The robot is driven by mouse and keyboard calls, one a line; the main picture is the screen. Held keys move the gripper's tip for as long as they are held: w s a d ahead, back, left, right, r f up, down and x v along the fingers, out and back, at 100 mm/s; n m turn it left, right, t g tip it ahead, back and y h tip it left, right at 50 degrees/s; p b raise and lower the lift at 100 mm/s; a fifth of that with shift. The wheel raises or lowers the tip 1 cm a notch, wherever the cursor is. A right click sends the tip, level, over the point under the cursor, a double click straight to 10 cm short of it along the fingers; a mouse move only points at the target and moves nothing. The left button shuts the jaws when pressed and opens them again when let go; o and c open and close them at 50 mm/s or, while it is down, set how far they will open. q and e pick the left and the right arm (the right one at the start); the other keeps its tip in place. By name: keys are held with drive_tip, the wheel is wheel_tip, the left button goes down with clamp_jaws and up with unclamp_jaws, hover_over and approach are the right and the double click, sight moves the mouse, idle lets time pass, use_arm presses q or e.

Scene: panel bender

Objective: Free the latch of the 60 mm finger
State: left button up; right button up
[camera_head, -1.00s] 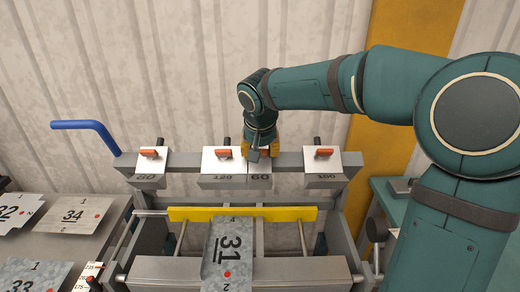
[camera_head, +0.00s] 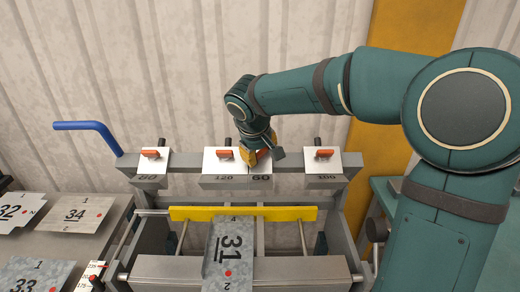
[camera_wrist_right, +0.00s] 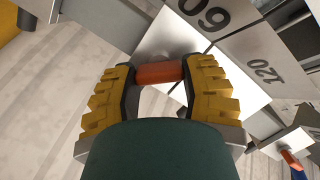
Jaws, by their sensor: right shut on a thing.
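The 60 mm finger (camera_head: 260,178) sits on the bender's beam, directly beside the 120 finger (camera_head: 222,163). It also shows in the right wrist view (camera_wrist_right: 170,38), marked 60. Its orange latch (camera_wrist_right: 160,73) lies between the yellow pads of my right gripper (camera_wrist_right: 160,88), which is shut on it. In the head view my right gripper (camera_head: 256,157) comes down over the 60 finger from above and hides most of the latch. The wrist looks tilted. My left gripper is not in view.
A blue handle (camera_head: 88,126) rises at left. More sheets lie on the left table.

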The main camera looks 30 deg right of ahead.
drive_tip(key=n, duration=0.4)
drive_tip(key=shift+a+h, duration=0.1)
drive_tip(key=shift+h, duration=0.2)
drive_tip(key=n+p, duration=0.1)
drive_tip(key=n, duration=0.3)
drive_tip(key=shift+f+n+t+h, duration=0.1)
drive_tip(key=shift+n+t+h, duration=0.2)
drive_tip(key=shift+t, duration=0.1)
drive_tip(key=shift+n, duration=0.3)
drive_tip(key=o, duration=1.2)
drive_tip(key=shift+s+a, duration=0.1)
drive_tip(key=v, duration=1.2)
